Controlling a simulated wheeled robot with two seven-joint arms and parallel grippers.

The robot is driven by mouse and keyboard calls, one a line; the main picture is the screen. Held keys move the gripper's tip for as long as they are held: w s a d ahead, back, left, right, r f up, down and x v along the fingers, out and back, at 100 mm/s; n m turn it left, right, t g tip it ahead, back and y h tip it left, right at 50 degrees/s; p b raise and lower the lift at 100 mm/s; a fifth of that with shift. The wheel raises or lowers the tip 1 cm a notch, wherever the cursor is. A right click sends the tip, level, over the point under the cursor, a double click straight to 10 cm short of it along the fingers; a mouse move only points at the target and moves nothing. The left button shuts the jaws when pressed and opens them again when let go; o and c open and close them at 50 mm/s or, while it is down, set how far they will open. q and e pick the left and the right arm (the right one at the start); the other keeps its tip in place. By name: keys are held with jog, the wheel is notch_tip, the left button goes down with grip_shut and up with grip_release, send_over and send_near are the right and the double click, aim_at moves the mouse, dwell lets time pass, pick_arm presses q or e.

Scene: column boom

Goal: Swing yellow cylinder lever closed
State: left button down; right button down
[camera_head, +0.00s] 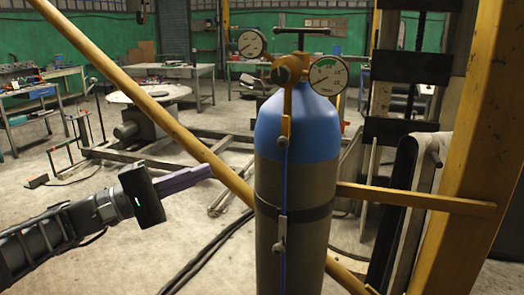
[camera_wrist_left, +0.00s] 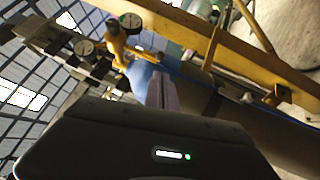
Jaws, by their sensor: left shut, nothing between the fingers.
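The gas cylinder (camera_head: 290,180) stands upright, grey with a blue top. The yellow lever (camera_head: 286,110) hangs down from the valve at its top, along the front of the blue part. My left gripper (camera_head: 208,171) points right, its purple fingers shut and empty. In the head view it is left of the cylinder and lower than the lever, with a gap between them. In the left wrist view, the shut fingers (camera_wrist_left: 160,92) show in front of the cylinder's blue top (camera_wrist_left: 140,76), and the yellow lever (camera_wrist_left: 118,44) is beyond them. My right gripper is not in view.
A diagonal yellow pole (camera_head: 150,100) passes behind the cylinder. A yellow bar (camera_head: 415,198) runs from the cylinder to a thick yellow column (camera_head: 470,150) on the right. Two gauges, one being the green-faced gauge (camera_head: 328,76), flank the valve. A round table (camera_head: 148,92) stands behind.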

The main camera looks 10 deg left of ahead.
aim_at(278, 145)
pick_arm(q)
jog(key=p+x, duration=0.4)
jog(key=x, duration=1)
jog(key=shift+w, duration=0.1)
jog(key=shift+f, duration=0.1)
